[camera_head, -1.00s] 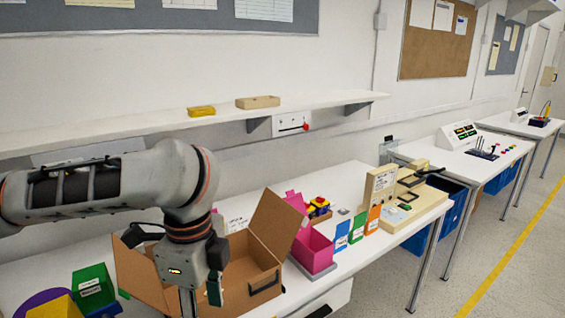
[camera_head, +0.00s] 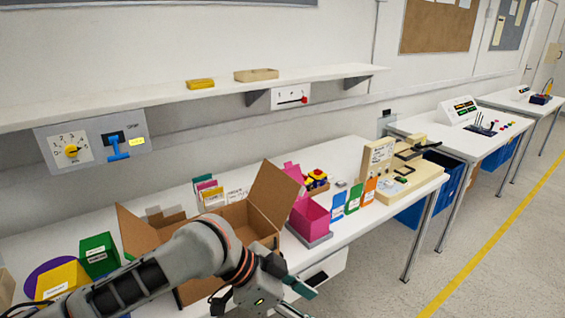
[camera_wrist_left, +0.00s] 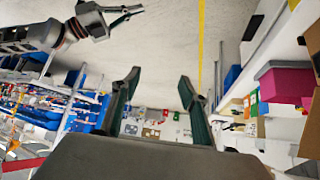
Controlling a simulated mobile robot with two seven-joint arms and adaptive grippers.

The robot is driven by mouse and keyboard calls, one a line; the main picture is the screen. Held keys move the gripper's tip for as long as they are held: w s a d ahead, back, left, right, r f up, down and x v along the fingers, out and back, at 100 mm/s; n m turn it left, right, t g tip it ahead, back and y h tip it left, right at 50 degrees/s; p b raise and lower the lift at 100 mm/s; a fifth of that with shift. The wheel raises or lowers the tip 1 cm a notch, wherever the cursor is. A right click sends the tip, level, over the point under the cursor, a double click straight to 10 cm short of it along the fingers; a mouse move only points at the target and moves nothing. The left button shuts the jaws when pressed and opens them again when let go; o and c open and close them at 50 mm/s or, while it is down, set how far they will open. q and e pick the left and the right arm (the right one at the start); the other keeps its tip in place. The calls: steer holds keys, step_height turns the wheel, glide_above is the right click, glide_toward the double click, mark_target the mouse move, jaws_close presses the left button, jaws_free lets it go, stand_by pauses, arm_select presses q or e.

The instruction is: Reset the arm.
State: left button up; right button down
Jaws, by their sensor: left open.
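My left gripper (camera_head: 262,298) hangs low at the bottom of the head view, in front of the table's near edge and the cardboard box. In the left wrist view its two dark green fingers (camera_wrist_left: 157,98) are spread apart with nothing between them. The rotary switch (camera_head: 72,151) has a yellow knob on a white numbered dial, on a panel under the shelf at the left. It is well away from the gripper. My right gripper (camera_wrist_left: 112,16) shows small at the top left of the wrist view; its finger opening is unclear.
An open cardboard box (camera_head: 255,218) stands on the table behind my left arm, with a pink box (camera_head: 310,219) to its right. Green (camera_head: 97,256) and yellow bins are at the left. A blue lever (camera_head: 118,148) is beside the dial. Open floor (camera_head: 480,260) lies right.

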arm_select(q)
steer(key=w+a+f+n+t, duration=0.25)
steer(key=f+n+t, duration=0.2)
steer(key=f, duration=0.25)
steer(key=w+a+f+n+t, duration=0.2)
steer(key=a+f+n+t, duration=0.25)
steer(key=f, duration=0.25)
steer(key=s+a+f+n+y, duration=0.1)
steer(key=s+a+f+y, duration=0.2)
steer(key=s+a+f, duration=0.3)
steer(key=s+a+f+n+t+y, duration=0.1)
steer(key=s+a+f+n+y, duration=0.1)
steer(key=s+a+f, duration=0.5)
steer(key=a+f, duration=0.1)
steer(key=a, duration=0.4)
steer(key=shift+s+f+y, duration=0.15)
steer(key=shift+y, duration=0.25)
steer(key=shift+a, duration=0.1)
